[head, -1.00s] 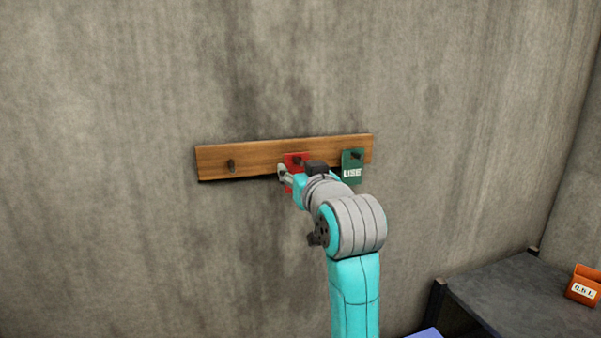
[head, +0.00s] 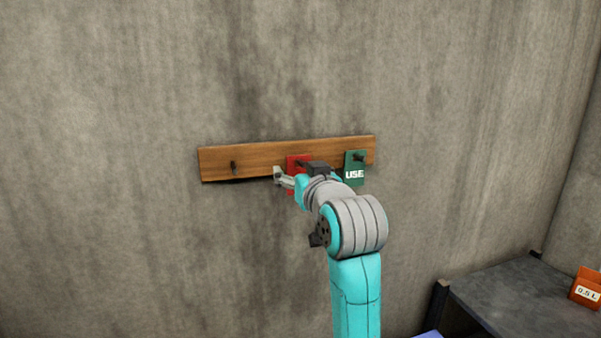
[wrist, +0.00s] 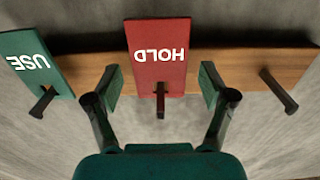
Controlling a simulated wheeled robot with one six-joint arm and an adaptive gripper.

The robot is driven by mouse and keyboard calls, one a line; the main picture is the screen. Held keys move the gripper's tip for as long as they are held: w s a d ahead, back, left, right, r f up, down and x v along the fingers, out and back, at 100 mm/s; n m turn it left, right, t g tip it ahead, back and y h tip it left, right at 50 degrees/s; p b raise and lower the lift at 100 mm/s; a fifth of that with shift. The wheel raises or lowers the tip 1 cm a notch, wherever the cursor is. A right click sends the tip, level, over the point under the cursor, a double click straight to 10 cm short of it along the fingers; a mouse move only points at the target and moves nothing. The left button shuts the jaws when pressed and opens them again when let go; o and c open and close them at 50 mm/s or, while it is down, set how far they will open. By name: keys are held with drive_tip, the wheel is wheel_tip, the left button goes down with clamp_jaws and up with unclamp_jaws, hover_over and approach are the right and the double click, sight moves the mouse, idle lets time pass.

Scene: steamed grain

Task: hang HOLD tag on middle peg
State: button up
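The red HOLD tag (wrist: 159,58) hangs on the middle peg (wrist: 160,100) of the wooden board; the peg comes out through the tag near its edge. In the head view the red tag (head: 293,162) is partly hidden behind my gripper. My gripper (wrist: 160,92) is open, with one finger on each side of the tag and peg and a gap between each finger and the tag. The green USE tag (wrist: 36,62) hangs on the peg beside it, at the right in the head view.
The wooden board (head: 260,158) is fixed to a concrete wall. Its far peg (head: 234,167), at the left in the head view, is bare. A dark shelf (head: 510,300) with an orange container (head: 585,288) stands at the lower right.

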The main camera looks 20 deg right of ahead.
drive_tip(key=s, duration=1.2)
drive_tip(key=s+f+g, duration=0.1)
drive_tip(key=s+f, duration=0.2)
drive_tip(key=f, duration=0.8)
drive_tip(key=s+f, duration=0.4)
drive_tip(key=f, duration=0.7)
drive_tip(key=s+f+g, duration=0.1)
drive_tip(key=s+f, duration=0.2)
drive_tip(key=f, duration=0.8)
drive_tip(key=shift+g, duration=0.4)
drive_tip(key=s+f, duration=0.3)
drive_tip(key=s, duration=0.5)
drive_tip(key=s+f, duration=0.4)
drive_tip(key=s, duration=0.4)
drive_tip(key=s+f, duration=0.4)
drive_tip(key=s, duration=0.5)
drive_tip(key=shift+f, duration=0.2)
drive_tip(key=f+v, duration=0.2)
drive_tip(key=v, duration=0.6)
drive_tip(key=shift+s+r, duration=0.3)
drive_tip(key=shift+r, duration=0.2)
